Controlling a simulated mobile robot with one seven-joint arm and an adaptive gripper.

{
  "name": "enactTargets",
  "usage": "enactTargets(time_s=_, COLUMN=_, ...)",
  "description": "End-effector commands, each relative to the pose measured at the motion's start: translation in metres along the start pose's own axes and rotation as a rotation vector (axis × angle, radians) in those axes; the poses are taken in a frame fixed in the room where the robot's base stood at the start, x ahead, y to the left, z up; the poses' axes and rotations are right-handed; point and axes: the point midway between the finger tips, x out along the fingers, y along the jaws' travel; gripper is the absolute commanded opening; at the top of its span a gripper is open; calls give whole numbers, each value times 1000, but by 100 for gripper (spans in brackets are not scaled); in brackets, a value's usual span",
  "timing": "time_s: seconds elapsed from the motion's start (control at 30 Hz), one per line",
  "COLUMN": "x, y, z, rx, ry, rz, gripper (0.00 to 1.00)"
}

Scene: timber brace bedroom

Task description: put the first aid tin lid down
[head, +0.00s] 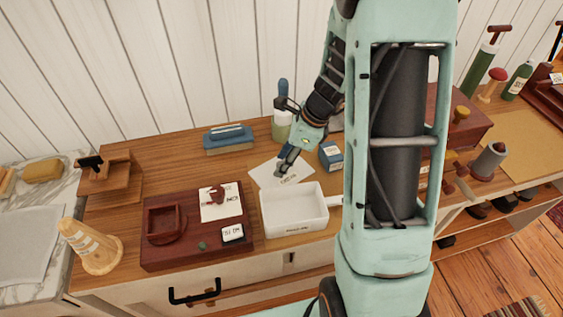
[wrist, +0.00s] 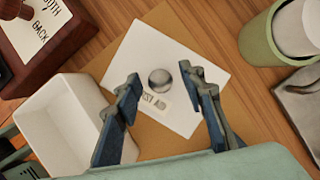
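The first aid tin lid (wrist: 190,110) is a flat white square with a round silver knob (wrist: 160,80) and a small "AID" label. It appears to lie flat on a tan patch of the wooden top, and shows in the head view (head: 263,174) behind the open white tin (head: 265,212). The tin also shows in the wrist view (wrist: 50,125). My gripper (wrist: 161,79) is over the lid, its two blue fingers apart on either side of the knob with visible gaps. In the head view my gripper (head: 285,163) partly covers the lid.
A dark red tray (head: 180,257) with cards stands left of the tin. A blue box (head: 331,156) is close on the right, and a green holder (head: 281,128) is behind. A blue brush-like block (head: 228,138) is at back left. Bare wood lies between these.

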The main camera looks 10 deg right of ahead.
Motion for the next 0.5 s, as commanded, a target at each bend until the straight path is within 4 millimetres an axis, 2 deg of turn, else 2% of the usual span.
enactTargets(time_s=0.03, x=-13, y=-1, z=1, rx=-2, ry=-1, rz=-5, gripper=37)
enactTargets(time_s=0.3, x=-72, y=-1, z=1, rx=-1, ry=0, rz=-5, gripper=37)
enactTargets(time_s=0.5, x=-100, y=-1, z=0, rx=0, ry=0, rz=-3, gripper=37)
